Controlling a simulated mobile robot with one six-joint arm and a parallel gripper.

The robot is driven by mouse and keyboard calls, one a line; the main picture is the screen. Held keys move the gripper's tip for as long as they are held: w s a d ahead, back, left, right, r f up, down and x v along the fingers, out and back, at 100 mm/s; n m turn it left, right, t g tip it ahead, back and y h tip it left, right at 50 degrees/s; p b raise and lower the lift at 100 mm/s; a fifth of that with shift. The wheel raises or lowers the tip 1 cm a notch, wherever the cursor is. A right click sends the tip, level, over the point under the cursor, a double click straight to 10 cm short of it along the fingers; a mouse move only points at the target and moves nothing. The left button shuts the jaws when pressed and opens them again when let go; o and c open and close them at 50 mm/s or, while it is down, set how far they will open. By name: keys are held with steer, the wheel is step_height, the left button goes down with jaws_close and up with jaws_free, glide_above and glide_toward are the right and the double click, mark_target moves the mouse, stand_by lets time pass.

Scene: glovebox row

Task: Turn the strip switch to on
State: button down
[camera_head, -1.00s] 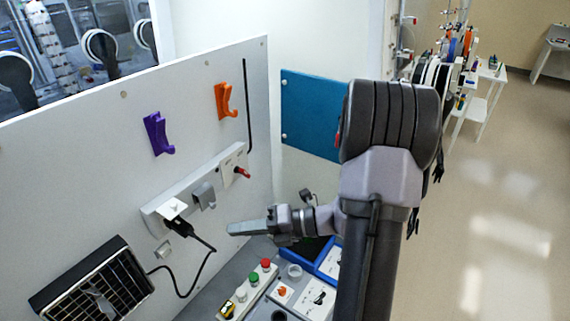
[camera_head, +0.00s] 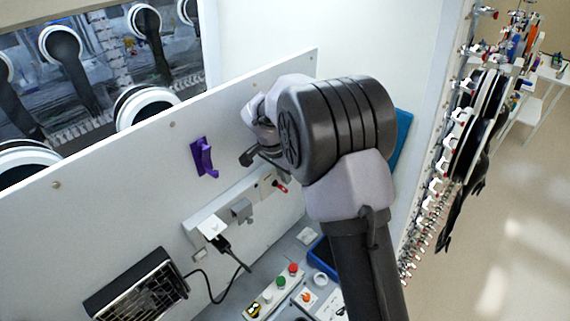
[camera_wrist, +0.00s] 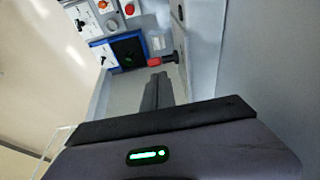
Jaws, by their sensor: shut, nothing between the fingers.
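The power strip (camera_head: 205,212) is a long light bar on the upright white panel. Its strip switch (camera_head: 281,188) is a small red-tipped lever at the right end; the red tip also shows in the wrist view (camera_wrist: 154,61). It juts from the panel on a dark stem, and I cannot tell its on or off position. My gripper (camera_wrist: 158,80) is shut and empty, its fingertips pointing toward the red tip, with a gap that is hard to judge.
A white plug (camera_head: 212,227) with a black cord and a grey cover (camera_head: 241,210) sit along the strip. A purple hook (camera_head: 204,157) is above. A button box (camera_head: 271,291) and a blue tray (camera_head: 322,258) lie on the bench below. A heater (camera_head: 137,286) is at lower left.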

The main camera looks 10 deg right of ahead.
steer(key=shift+x, duration=1.25)
steer(key=shift+s+p, duration=0.15)
steer(key=shift+p, duration=0.25)
steer(key=shift+f+g+y+p, duration=0.1)
steer(key=shift+g+y+p, duration=0.35)
steer(key=shift+y, duration=0.15)
steer(key=shift+s+g+y+p, duration=0.25)
steer(key=shift+s+y+p, duration=0.15)
steer(key=shift+y+p, duration=0.15)
steer(key=shift+w+d+f+b, duration=0.15)
steer(key=shift+w+f+b, duration=0.25)
steer(key=shift+b, duration=0.55)
steer(key=shift+s+d+f+b, duration=0.1)
steer(key=shift+s+f+b, duration=0.1)
steer(key=shift+b, duration=0.15)
steer(key=shift+r, duration=0.1)
